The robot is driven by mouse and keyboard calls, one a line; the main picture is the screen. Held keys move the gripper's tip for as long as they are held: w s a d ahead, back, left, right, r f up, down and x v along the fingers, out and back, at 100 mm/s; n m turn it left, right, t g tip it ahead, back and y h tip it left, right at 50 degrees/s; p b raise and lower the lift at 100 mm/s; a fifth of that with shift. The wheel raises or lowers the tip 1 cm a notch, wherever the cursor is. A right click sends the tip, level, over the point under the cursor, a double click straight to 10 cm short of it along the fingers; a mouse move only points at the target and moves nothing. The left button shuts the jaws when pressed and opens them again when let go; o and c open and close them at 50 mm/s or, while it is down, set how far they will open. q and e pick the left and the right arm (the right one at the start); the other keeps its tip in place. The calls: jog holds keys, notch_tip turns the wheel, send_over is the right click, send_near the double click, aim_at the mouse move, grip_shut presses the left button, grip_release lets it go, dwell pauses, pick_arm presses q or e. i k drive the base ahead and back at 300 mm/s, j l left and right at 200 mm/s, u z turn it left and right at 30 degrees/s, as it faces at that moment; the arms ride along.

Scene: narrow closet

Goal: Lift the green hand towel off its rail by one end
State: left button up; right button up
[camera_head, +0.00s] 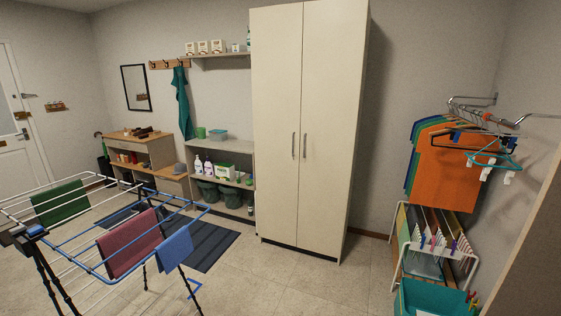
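The green hand towel (60,203) hangs draped over a rail on the left wing of the drying rack (88,258), on the left side of the head view. Its front face shows; its back half is hidden. A dark red towel (128,244) and a smaller blue cloth (174,248) hang on the same rack, nearer to me and to the right. Neither of my grippers is in view, so their state does not show.
A tall cream cabinet (309,130) stands against the back wall. Shelves (222,148) stand left of it. A striped dark mat (205,245) lies behind the rack. Orange garments (450,170) and a teal basket (432,298) are at right. The middle floor (300,285) is clear.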

aim_at(58, 215)
jog(key=u, duration=1.6)
jog(key=i+j+z, duration=0.6)
jog(key=i+j, duration=0.25)
jog(key=i+j+z, duration=0.4)
jog(key=j, duration=0.35)
jog(key=i+j+z, duration=0.15)
jog(key=j, duration=0.25)
jog(key=i+j+z, duration=0.2)
jog(key=j, duration=0.25)
jog(key=i+j+z, duration=0.2)
jog(key=j, duration=0.25)
